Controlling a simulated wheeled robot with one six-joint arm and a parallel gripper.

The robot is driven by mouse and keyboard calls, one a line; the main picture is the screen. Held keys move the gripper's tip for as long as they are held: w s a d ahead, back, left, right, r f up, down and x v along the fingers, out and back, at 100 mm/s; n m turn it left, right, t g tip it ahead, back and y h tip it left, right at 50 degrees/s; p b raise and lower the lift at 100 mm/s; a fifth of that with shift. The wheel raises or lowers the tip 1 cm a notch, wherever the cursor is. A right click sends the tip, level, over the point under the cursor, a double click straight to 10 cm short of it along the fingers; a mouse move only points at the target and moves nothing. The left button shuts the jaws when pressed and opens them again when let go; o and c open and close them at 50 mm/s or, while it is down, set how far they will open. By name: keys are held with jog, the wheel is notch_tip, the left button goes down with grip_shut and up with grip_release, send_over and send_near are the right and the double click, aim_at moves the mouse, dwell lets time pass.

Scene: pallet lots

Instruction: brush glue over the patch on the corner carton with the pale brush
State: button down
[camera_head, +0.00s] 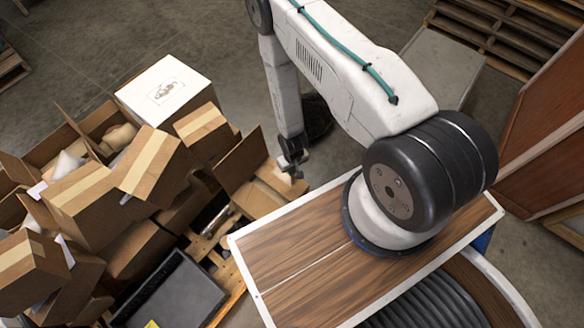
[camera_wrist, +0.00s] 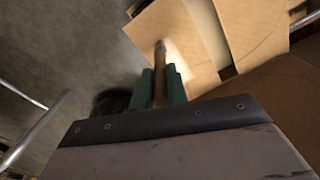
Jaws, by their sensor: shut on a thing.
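My gripper (camera_head: 293,163) hangs at the end of my arm, just right of an open brown carton (camera_head: 240,167) on the near pile. In the wrist view its two green fingers (camera_wrist: 162,88) are shut on a brown stick-like handle, which I take for the brush (camera_wrist: 159,62). The brush points away from me, its far end in front of a tan cardboard flap (camera_wrist: 190,62). I cannot tell whether it touches the flap. The bristles are not clear, and I cannot make out the patch. The brush is too small to tell in the head view.
Several brown cartons are heaped at the left, with a white-topped carton (camera_head: 166,90) behind them. A black tray (camera_head: 172,292) lies in front. My wood-topped deck fills the lower middle. Wooden pallets (camera_head: 500,32) stand at the upper right. Grey floor (camera_head: 200,35) is clear behind the cartons.

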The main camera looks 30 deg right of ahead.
jog(key=shift+w, duration=0.1)
jog(key=shift+w+a+f, duration=0.1)
jog(key=shift+w+a, duration=0.15)
jog(key=shift+w, duration=0.35)
jog(key=shift+w+a, duration=0.25)
jog(key=shift+w, duration=0.35)
jog(key=shift+s+d, duration=0.25)
jog(key=shift+s, duration=0.3)
jog(key=shift+s+d, duration=0.2)
jog(key=shift+s, duration=0.35)
jog(key=w+a, duration=0.7)
jog(key=shift+w, duration=0.3)
dwell(0.4)
